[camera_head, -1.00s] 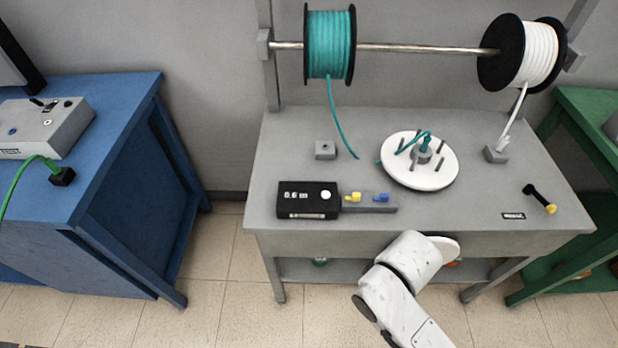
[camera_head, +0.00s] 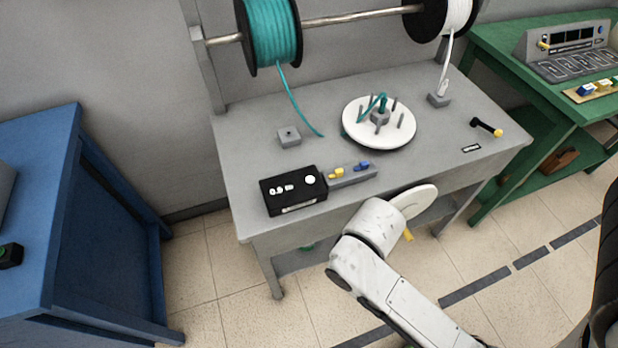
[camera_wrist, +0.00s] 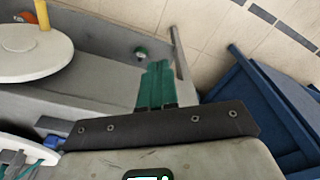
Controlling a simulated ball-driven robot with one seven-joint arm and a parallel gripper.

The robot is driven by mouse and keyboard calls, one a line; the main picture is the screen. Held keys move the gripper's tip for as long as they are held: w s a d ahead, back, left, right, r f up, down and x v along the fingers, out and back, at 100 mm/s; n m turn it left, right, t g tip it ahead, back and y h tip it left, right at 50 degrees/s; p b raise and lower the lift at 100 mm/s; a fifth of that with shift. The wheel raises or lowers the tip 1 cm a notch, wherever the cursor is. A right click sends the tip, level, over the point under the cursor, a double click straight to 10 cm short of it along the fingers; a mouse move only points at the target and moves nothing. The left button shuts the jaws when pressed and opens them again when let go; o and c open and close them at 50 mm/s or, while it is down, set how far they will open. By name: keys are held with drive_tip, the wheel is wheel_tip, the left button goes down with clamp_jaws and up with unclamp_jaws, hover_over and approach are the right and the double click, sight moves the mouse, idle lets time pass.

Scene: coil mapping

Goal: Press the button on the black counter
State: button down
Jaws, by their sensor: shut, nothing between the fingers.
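The black counter (camera_head: 293,205) is a small box on the left front of the grey workbench, with white digits on its top. Its round white button (camera_head: 310,180) is at the top's right side. My arm reaches up from the lower right, its white wrist in front of the bench's front edge, to the right of the counter and apart from it. My gripper's fingers are hidden in the head view. In the wrist view my gripper (camera_wrist: 157,70) shows two green fingers closed together, with nothing between them. I cannot make out the counter in the wrist view.
A rail with yellow and blue pieces (camera_head: 350,173) adjoins the counter's right. A white turntable (camera_head: 392,142) and a grey block (camera_head: 289,137) stand behind on the workbench (camera_head: 245,150). Blue bench (camera_head: 50,180) at left, green bench (camera_head: 490,50) at right. Floor is clear between the benches.

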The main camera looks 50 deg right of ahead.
drive_tip(key=w+d+r+n+t+y+p, duration=0.1)
drive_tip(key=w+d+r+n+t+p, duration=0.4)
drive_tip(key=w, duration=0.6)
wheel_tip(320, 180, up, 8)
drive_tip(key=n+t+p, duration=0.3)
drive_tip(key=n, duration=0.3)
hover_over(313, 181)
drive_tip(key=shift+d, duration=0.1)
drive_tip(key=shift+f+b, duration=0.1)
drive_tip(key=shift+b, duration=0.3)
wheel_tip(313, 181, down, 8)
drive_tip(key=b, duration=0.7)
drive_tip(key=shift+f, duration=0.25)
drive_tip(key=shift+f, duration=0.4)
